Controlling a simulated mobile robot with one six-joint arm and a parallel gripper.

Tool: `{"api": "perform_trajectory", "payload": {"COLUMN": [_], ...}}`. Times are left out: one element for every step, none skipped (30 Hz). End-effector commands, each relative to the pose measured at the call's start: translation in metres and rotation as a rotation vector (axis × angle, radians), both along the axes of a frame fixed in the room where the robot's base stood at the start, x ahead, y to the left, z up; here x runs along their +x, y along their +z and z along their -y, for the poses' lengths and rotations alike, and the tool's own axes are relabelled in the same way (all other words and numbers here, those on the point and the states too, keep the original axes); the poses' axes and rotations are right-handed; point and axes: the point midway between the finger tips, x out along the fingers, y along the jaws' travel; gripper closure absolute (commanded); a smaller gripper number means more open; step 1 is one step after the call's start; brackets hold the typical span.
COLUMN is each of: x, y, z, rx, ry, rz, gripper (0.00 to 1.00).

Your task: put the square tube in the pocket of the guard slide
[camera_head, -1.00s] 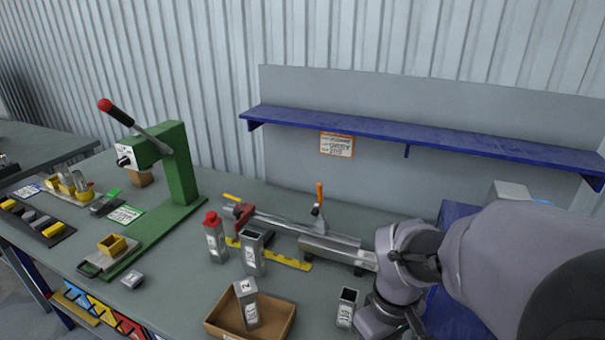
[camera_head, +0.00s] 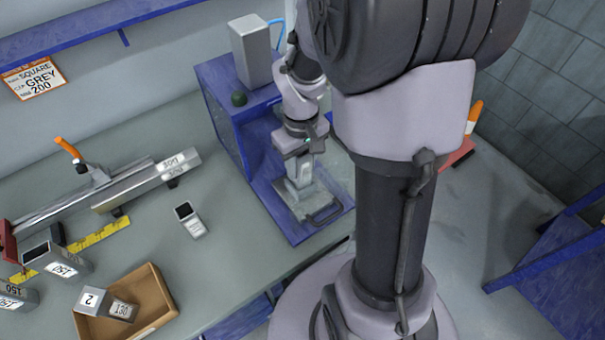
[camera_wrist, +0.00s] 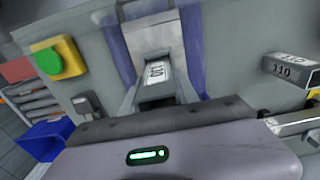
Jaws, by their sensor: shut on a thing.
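My gripper (camera_head: 302,182) points down over the guard slide (camera_head: 327,195), a grey plate with a dark handle at the front of the blue machine. It is shut on the square tube (camera_wrist: 156,72), a grey tube with a white label, seen between the fingers in the wrist view. The label's number is hard to read there. The tube's lower end and the slide's pocket are hidden behind the gripper, so I cannot tell whether the tube is inside the pocket or above it.
The blue machine (camera_head: 232,125) has a grey box (camera_head: 255,50) on top. A cardboard tray (camera_head: 155,295) holds labelled tubes. A rail with a clamped tube (camera_head: 160,178) lies further back.

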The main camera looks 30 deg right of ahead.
Motion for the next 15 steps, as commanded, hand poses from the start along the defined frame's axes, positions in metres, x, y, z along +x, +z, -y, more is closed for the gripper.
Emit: {"api": "perform_trajectory", "payload": {"x": [-0.001, -0.001, 0.000, 0.000, 0.000, 0.000, 0.000, 0.000, 0.000, 0.000, 0.000, 0.000, 0.000, 0.000, 0.000], "y": [-0.016, -0.021, -0.025, -0.027, -0.028, -0.028, -0.027, -0.027, -0.026, -0.026, -0.026, -0.027, -0.028, -0.029, -0.031], "z": [0.000, 0.000, 0.000, 0.000, 0.000, 0.000, 0.000, 0.000, 0.000, 0.000, 0.000, 0.000, 0.000, 0.000, 0.000], "rx": [0.001, 0.001, 0.000, 0.000, 0.000, 0.000, -0.001, -0.001, -0.001, -0.001, -0.001, -0.001, -0.001, 0.000, 0.000], "ry": [0.000, 0.000, 0.000, 0.000, 0.000, 0.000, 0.000, 0.000, 0.000, 0.000, 0.000, 0.000, 0.000, 0.000, 0.000], "rz": [-0.003, -0.003, -0.001, 0.000, 0.000, 0.000, 0.001, 0.001, 0.001, 0.001, 0.001, 0.001, 0.001, 0.000, 0.000], "gripper": [1.00, 1.00, 1.00, 1.00, 1.00, 1.00, 1.00, 1.00, 1.00, 1.00, 1.00, 1.00, 1.00, 1.00, 1.00]}}
